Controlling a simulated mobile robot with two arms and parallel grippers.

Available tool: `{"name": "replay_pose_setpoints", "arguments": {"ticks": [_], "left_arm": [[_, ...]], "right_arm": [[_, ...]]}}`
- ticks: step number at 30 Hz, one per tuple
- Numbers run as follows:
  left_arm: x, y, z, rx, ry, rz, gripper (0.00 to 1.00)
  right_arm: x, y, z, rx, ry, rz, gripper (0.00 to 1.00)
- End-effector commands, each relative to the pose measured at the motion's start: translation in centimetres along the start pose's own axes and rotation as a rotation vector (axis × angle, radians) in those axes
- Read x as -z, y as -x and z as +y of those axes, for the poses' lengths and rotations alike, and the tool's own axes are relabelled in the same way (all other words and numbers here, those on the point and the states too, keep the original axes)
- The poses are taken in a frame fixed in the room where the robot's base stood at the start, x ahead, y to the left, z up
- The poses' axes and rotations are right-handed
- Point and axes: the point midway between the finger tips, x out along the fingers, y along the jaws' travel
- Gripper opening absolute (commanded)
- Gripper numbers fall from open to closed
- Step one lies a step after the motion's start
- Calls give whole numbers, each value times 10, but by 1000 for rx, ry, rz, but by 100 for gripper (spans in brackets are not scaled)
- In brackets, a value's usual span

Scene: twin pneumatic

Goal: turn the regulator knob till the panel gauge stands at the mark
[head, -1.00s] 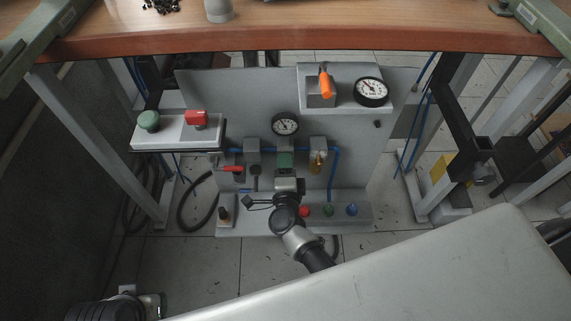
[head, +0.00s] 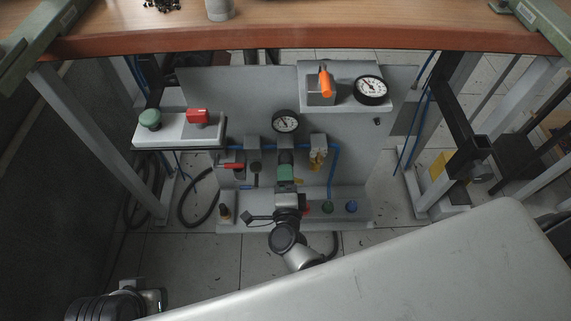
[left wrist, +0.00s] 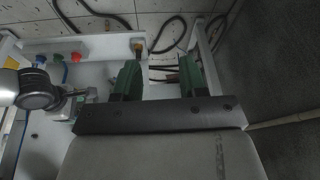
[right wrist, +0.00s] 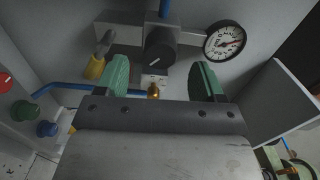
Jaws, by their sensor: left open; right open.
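The regulator knob (right wrist: 160,57), dark and round with a light line on its face, shows in the right wrist view. The round panel gauge (right wrist: 225,41), white-faced with a black rim and some red on its dial, is to its right; in the head view the gauge (head: 285,122) sits high on the panel. Its exact reading is too small to tell. My right gripper (right wrist: 160,68) is open, its green fingers apart with the knob in view between them; the head view shows it below the gauge (head: 286,169). My left gripper (left wrist: 160,64) is open and empty, away from the knob.
A box with an orange lever (head: 325,84) and a second gauge (head: 371,90) is at upper right. A shelf with green (head: 149,119) and red (head: 198,117) buttons is at left. Blue pipes run across the panel. A table edge (head: 300,42) overhangs above.

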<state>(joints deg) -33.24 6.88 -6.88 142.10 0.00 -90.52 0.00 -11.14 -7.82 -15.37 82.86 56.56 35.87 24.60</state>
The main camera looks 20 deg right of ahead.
Motion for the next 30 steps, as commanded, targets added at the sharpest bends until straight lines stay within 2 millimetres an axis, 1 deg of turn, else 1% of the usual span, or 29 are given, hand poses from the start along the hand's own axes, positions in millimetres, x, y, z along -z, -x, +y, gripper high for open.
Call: {"name": "replay_pose_setpoints", "arguments": {"ticks": [1,3,6,10,14,30], "left_arm": [[1,3,0,0,0,0,42],[1,4,0,0,0,0,42],[2,5,0,0,0,3,42],[2,0,0,0,0,-1,42],[0,-6,0,0,0,-9,42],[2,-4,0,-1,-1,-3,42]], "right_arm": [[0,12,-1,-3,0,-1,69],[0,25,0,-3,-1,0,69],[0,41,0,-1,0,0,69],[0,54,0,-1,0,0,69],[0,58,0,1,0,0,69],[0,58,0,1,0,0,69]]}}
